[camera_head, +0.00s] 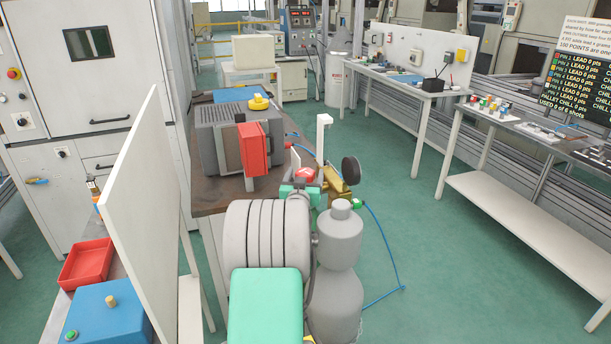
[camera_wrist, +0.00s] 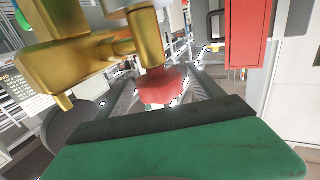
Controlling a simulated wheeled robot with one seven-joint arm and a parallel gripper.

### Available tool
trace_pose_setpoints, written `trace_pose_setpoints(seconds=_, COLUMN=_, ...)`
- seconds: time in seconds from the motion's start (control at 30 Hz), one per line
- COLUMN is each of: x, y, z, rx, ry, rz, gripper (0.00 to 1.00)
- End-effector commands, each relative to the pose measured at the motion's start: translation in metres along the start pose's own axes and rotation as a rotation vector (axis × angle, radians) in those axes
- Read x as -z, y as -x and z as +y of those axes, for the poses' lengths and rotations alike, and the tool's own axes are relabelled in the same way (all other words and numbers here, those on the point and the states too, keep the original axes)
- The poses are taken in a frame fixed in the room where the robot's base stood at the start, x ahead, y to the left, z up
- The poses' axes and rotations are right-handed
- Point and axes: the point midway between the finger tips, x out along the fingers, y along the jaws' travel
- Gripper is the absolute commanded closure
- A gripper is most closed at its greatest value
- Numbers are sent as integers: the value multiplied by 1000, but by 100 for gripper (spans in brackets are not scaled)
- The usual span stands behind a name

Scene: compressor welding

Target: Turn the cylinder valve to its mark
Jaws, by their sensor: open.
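The brass valve body (camera_head: 337,186) stands past my arm in the head view. Its red knob (camera_head: 306,173) is at the left, just beyond my green gripper (camera_head: 300,184). In the wrist view, the brass body (camera_wrist: 85,45) fills the upper left, and the red knob (camera_wrist: 160,87) hangs at the centre below a brass stem. My gripper (camera_wrist: 161,82) is open, with a dark finger on each side of the knob. I cannot tell whether either finger touches it. A dark round gauge (camera_head: 351,170) sits right of the valve. I cannot make out the mark.
A workbench (camera_head: 214,198) with a grey machine (camera_head: 222,140) and red box (camera_head: 253,149) stands close behind the valve. A white panel (camera_head: 145,220) rises at the left. A blue hose (camera_head: 386,246) runs down to the floor. Green floor at the right is clear.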

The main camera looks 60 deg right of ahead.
Motion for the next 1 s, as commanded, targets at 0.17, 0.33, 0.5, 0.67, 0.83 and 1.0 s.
trace_pose_setpoints(seconds=0.17, x=-2, y=34, z=0, rx=1, ry=0, rz=1, gripper=23)
trace_pose_setpoints(seconds=0.33, x=-1, y=63, z=0, rx=1, ry=0, rz=1, gripper=23)
trace_pose_setpoints(seconds=0.5, x=-1, y=71, z=0, rx=0, ry=0, rz=0, gripper=23)
trace_pose_setpoints(seconds=0.67, x=0, y=71, z=0, rx=0, ry=0, rz=0, gripper=23)
trace_pose_setpoints(seconds=0.83, x=-1, y=71, z=0, rx=0, ry=0, rz=0, gripper=23)
trace_pose_setpoints(seconds=1.0, x=8, y=70, z=-2, rx=0, ry=-14, rz=-3, gripper=23)
